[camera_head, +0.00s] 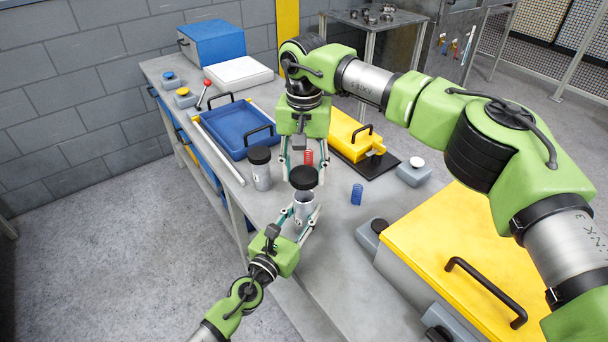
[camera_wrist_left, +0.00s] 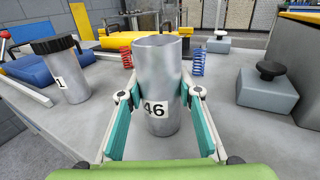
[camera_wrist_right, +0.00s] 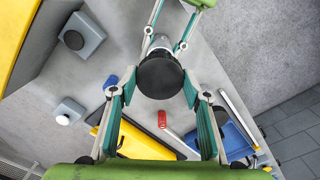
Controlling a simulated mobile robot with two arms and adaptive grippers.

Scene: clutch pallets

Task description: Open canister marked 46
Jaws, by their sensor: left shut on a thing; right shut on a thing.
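The grey metal canister marked 46 (camera_head: 304,208) stands upright on the bench; its label and open top show in the left wrist view (camera_wrist_left: 158,85). My left gripper (camera_head: 303,216) is shut around its body from the front, one finger on each side. The black lid (camera_head: 304,177) is off the canister and hangs just above its mouth. My right gripper (camera_head: 303,172) points down from above and is shut on the lid. The lid also shows between its fingertips in the right wrist view (camera_wrist_right: 160,75), hiding most of the canister there.
A second, lidded canister (camera_head: 262,170) stands close on the left. A red spring (camera_head: 309,157) and a blue spring (camera_head: 357,195) are near. A blue tray (camera_head: 228,128), yellow box (camera_head: 352,132) and large yellow-lidded case (camera_head: 450,240) take up the bench around.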

